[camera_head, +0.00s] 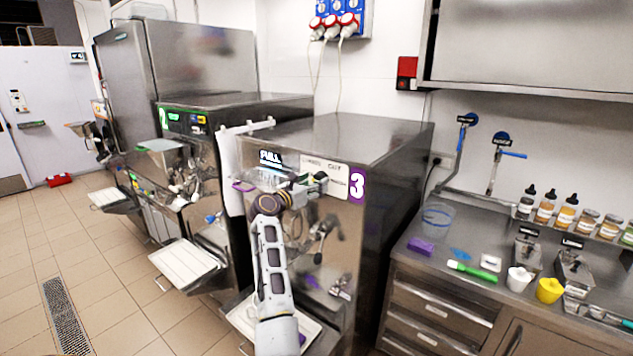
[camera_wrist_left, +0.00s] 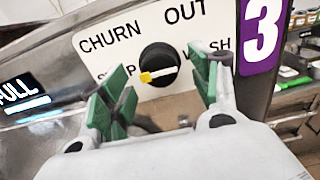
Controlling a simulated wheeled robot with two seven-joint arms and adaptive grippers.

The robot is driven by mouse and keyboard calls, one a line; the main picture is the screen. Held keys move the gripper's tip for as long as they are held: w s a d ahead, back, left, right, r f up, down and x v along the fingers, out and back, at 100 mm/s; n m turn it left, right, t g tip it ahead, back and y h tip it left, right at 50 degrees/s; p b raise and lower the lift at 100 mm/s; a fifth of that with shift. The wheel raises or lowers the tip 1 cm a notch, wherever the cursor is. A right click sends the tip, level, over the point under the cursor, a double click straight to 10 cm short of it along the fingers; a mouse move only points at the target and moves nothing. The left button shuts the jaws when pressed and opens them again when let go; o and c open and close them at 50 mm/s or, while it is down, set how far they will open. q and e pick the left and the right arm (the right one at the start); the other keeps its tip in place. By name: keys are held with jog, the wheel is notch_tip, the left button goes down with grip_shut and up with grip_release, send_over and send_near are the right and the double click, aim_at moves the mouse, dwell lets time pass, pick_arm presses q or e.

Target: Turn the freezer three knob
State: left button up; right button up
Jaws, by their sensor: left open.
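Freezer three (camera_head: 400,160) is a steel machine with a purple "3" label (camera_head: 357,186), which also shows in the left wrist view (camera_wrist_left: 262,35). Its white panel carries the words CHURN, OUT and WASH, plus a partly covered word. In the left wrist view the round black knob (camera_wrist_left: 158,60) sits on this panel, with a white pointer and a yellow end toward the lower left. My left gripper (camera_head: 318,183) is at the panel, its green-padded fingers (camera_wrist_left: 160,78) open on either side of the knob. Contact cannot be told. In the head view the gripper hides the knob. My right gripper is out of view.
Freezer two (camera_head: 240,100) stands to the left with a white tray (camera_head: 185,264) in front. A steel counter (camera_head: 400,262) on the right holds cups, bottles and a green-handled tool (camera_head: 470,271). A lit display (camera_head: 270,157) is left of the panel.

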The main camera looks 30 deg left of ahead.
pick_arm(q)
jog(key=shift+w, duration=1)
jog(key=c, duration=1.1)
